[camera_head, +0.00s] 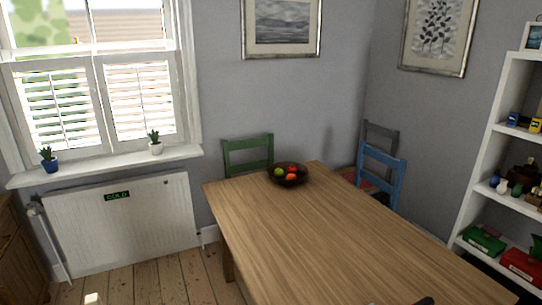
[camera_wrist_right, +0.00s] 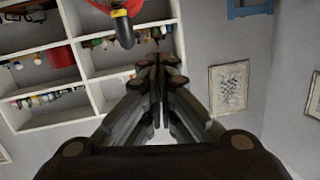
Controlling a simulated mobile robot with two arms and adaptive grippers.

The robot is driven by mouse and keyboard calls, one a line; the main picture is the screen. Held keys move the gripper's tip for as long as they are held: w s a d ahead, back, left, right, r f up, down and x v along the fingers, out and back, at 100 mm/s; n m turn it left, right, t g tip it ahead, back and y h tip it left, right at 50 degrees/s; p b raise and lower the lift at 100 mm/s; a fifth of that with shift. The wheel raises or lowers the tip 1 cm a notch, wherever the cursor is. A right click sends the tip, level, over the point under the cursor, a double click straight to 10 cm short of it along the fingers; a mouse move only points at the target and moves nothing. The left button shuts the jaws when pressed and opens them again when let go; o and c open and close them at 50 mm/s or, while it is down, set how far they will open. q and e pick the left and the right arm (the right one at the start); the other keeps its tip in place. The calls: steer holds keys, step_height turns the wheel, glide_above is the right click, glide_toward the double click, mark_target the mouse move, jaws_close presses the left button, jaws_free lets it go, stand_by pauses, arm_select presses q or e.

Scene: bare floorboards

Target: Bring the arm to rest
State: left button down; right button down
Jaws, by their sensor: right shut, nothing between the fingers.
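My right gripper (camera_wrist_right: 158,62) shows in the right wrist view, with its dark fingers together and nothing between them. It points toward a wall and white shelves and touches nothing that I can see.
A wooden table (camera_head: 310,235) fills the middle right, bare except for a dark fruit bowl (camera_head: 288,174) at its far end. A green chair (camera_head: 248,154) and a blue chair (camera_head: 381,172) stand around it. White shelves (camera_head: 497,135) stand at right.

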steer(key=w+a+r+n+t+y, duration=0.3)
steer(key=a+r+n+t+y, duration=0.75)
steer(key=r+t+y, duration=0.2)
steer(key=s+a+f+n+g+y, duration=0.6)
steer(key=s+a+f+n+y, duration=0.1)
steer(key=a+y, duration=0.15)
steer(key=s+d+f+g+h, duration=0.1)
steer(key=s+d+f+g, duration=0.15)
steer(key=s+f, duration=0.25)
steer(key=s+d+f+g+h, duration=0.2)
steer(key=s+f+g, duration=0.2)
steer(key=s+f, duration=0.1)
steer(key=s+d+f+m+g+h, duration=0.3)
steer(key=s+d+g+h, duration=0.15)
steer(key=s+d, duration=0.55)
steer(key=s+f+g, duration=0.1)
steer(key=s+f, duration=0.1)
steer(key=f, duration=1.2)
steer(key=s+f+g, duration=0.1)
steer(key=s+f, duration=0.1)
steer(key=f, duration=1.2)
steer(key=s+d+f+g, duration=0.1)
steer(key=s+d+f, duration=0.1)
steer(key=s+f, duration=1.2)
steer(key=shift+s+d+f+n, duration=0.35)
steer(key=shift+s+f, duration=0.05)
steer(key=shift+s, duration=0.8)
